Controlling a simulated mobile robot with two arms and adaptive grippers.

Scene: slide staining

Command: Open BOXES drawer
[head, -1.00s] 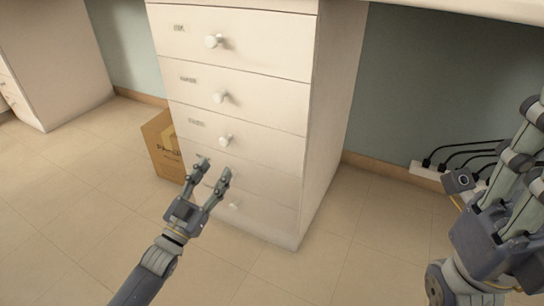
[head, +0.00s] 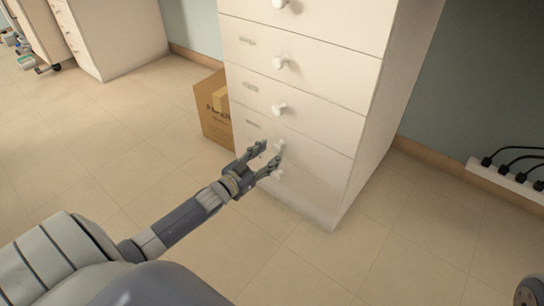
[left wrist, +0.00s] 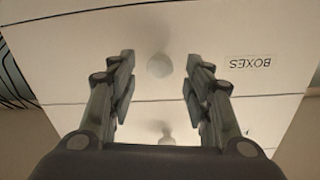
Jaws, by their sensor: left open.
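The BOXES drawer (left wrist: 225,85) is a white front, shut flush with its cabinet. Its label (left wrist: 250,61) reads upside down in the left wrist view. Its round white knob (left wrist: 160,65) lies between my open left fingers (left wrist: 158,85) there, with a gap on both sides. In the head view the label (head: 252,124) is too small to read, and the knob (head: 279,145) is just beyond my left gripper (head: 270,153), partly covered by a fingertip. The gripper is open and empty. My right gripper is out of view.
Shut drawers lie above and below, with knobs at the third drawer (head: 280,108) and bottom drawer (head: 278,175). A cardboard box (head: 213,112) stands left of the cabinet. A power strip (head: 505,179) lies at right. Floor in front is clear.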

